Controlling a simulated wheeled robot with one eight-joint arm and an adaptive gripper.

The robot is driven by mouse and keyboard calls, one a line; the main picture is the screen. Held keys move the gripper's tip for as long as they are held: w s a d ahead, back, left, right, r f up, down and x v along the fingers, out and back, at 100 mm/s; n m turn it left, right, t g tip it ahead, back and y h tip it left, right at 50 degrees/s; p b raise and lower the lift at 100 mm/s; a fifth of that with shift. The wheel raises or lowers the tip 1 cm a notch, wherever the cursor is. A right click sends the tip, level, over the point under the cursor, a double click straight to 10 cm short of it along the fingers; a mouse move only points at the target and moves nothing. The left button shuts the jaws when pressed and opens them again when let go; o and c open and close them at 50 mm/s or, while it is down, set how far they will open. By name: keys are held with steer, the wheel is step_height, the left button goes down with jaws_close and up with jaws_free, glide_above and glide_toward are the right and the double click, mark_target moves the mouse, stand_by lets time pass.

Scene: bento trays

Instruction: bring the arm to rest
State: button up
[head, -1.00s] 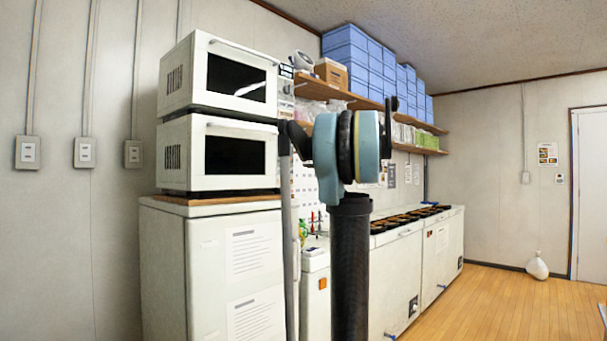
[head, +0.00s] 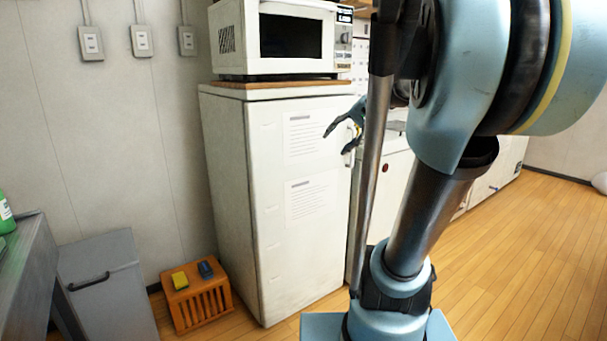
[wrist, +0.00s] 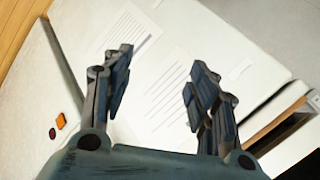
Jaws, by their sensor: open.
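My gripper (head: 340,138) shows in the head view in front of the white fridge-like cabinet (head: 235,180), partly hidden behind my own arm. In the wrist view my gripper (wrist: 158,85) is open, its two dark fingers apart with nothing between them. Behind the fingers is the cabinet's white face with paper sheets on it (wrist: 165,85). I cannot tell the exact gap between the fingertips and the cabinet. My blue and black arm links fill the right-centre of the head view.
A microwave (head: 230,38) stands on the cabinet. An orange slatted crate (head: 185,312) with a yellow and a dark blue item on it sits on the floor at left. A grey bin (head: 105,300) and a metal table (head: 35,255) are further left. Wooden floor (head: 530,270) is clear at right.

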steer(key=s+d+f+n+g+h, duration=0.1)
steer(key=s+d+f+n+h, duration=0.1)
steer(key=s+f, duration=0.8)
steer(key=s+d+f+n+g+h, duration=0.1)
steer(key=s+d+f+h, duration=0.3)
steer(key=s+f, duration=0.7)
step_height(320, 180, down, 5)
steer(key=shift+s+d+n+g+h, duration=0.25)
steer(key=shift+d+n+g+h, duration=0.15)
steer(key=shift+d+g, duration=0.4)
steer(key=shift+w+f, duration=0.2)
steer(key=shift+w, duration=0.3)
steer(key=shift+c, duration=0.3)
